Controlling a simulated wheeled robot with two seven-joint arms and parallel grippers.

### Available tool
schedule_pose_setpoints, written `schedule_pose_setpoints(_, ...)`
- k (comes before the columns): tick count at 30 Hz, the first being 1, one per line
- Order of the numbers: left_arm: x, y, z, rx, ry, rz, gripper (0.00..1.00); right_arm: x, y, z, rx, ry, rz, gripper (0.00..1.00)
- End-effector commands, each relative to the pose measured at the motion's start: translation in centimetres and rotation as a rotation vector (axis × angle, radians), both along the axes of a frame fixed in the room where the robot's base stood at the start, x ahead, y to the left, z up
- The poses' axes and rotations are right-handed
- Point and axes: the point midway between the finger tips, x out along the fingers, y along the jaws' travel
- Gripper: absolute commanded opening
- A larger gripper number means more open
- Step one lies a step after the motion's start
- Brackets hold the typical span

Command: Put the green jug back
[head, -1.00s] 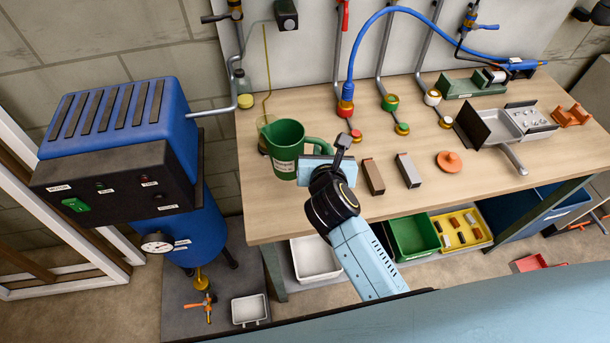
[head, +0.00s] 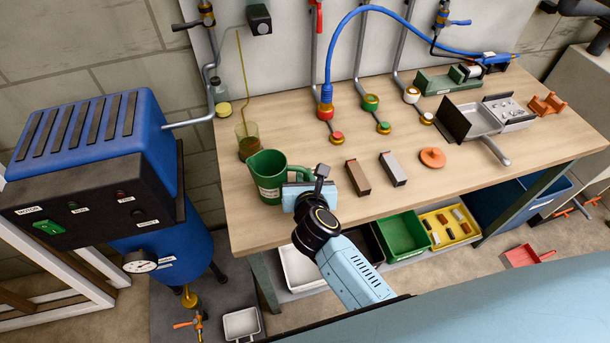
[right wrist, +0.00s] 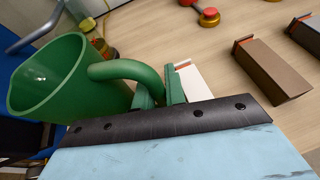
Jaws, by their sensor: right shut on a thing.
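The green jug (head: 262,165) has a white label and an open top. It is upright at the left end of the workbench, near the front edge. I cannot tell whether its base touches the bench top. In the right wrist view the jug (right wrist: 45,85) is at the left, its mouth facing the camera and its handle reaching right. My right gripper (head: 302,181) is at the jug's right side, shut on the handle, and it also shows in the wrist view (right wrist: 160,88). A clear beaker with amber liquid (head: 247,140) stands behind the jug, under a thin amber stream. My left gripper is out of view.
A brown block (head: 358,178), a grey block (head: 393,168) and an orange disc (head: 432,157) lie to the right. Pipes with valves (head: 326,103) stand along the back. A blue machine (head: 95,130) is at the left. Bare bench (head: 305,115) lies behind the jug.

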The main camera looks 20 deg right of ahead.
Motion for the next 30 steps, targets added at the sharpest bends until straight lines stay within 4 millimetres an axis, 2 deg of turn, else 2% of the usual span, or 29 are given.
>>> schedule_pose_setpoints(1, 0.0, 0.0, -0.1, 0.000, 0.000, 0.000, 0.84, 0.0, 0.0, -0.2, 0.000, 0.001, 0.000, 0.15)
schedule_pose_setpoints(6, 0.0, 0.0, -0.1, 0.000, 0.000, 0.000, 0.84, 0.0, 0.0, -0.1, 0.000, 0.001, 0.000, 0.34)
schedule_pose_setpoints(17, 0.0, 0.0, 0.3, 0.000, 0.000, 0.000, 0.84, -0.3, 0.1, 0.4, 0.001, 0.002, 0.000, 0.34)
schedule_pose_setpoints(20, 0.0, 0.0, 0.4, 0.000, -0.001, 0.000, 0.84, -1.6, 0.3, 0.8, 0.002, 0.003, -0.001, 0.34)
schedule_pose_setpoints(30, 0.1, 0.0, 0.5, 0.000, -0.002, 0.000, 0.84, -8.1, 1.5, 3.5, 0.004, 0.003, -0.001, 0.34)
